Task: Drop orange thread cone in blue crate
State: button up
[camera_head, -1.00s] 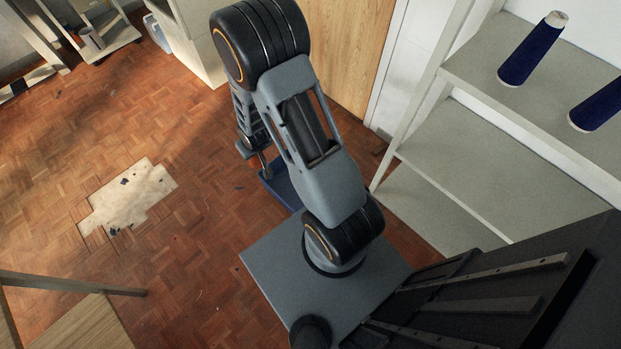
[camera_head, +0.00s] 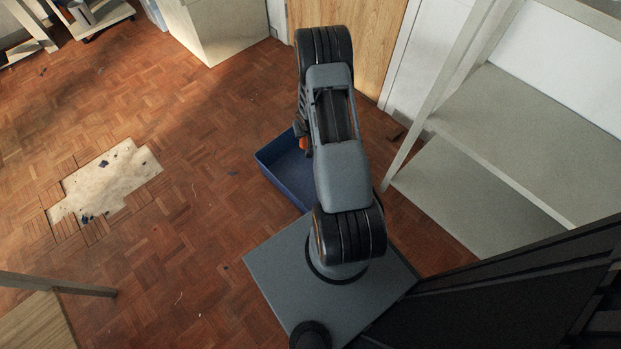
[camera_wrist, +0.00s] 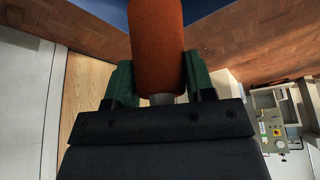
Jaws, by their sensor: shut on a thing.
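The orange thread cone (camera_wrist: 157,42) is between the green fingers of my gripper (camera_wrist: 158,80) in the wrist view. My gripper is shut on it near its pale end. In the head view only a small orange part of the cone (camera_head: 305,143) shows beside my arm, and my gripper is mostly hidden there. The blue crate (camera_head: 277,178) stands on the floor, partly behind my arm, and the cone appears over it. Its visible inside looks empty; the right part is hidden. A strip of blue (camera_wrist: 200,8) beyond the cone in the wrist view looks like the crate.
A grey shelf unit (camera_head: 480,190) stands to the right of the crate. A pale cabinet (camera_head: 220,28) and a wooden door (camera_head: 372,40) are at the back. A pale bare patch (camera_head: 108,180) marks the open parquet floor at left. A wooden table corner (camera_head: 40,325) is at lower left.

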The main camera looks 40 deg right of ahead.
jog(key=d+f+b, duration=0.3)
jog(key=f+b, duration=0.5)
jog(key=f, duration=0.3)
jog(key=shift+s+m, duration=0.3)
jog(key=shift+r, duration=0.1)
jog(key=o, duration=1)
jog(key=p+v, duration=0.6)
jog(key=v, duration=0.7)
jog(key=shift+s+a+r, duration=0.1)
jog(key=shift+a+r, duration=0.05)
jog(key=shift+r, duration=0.2)
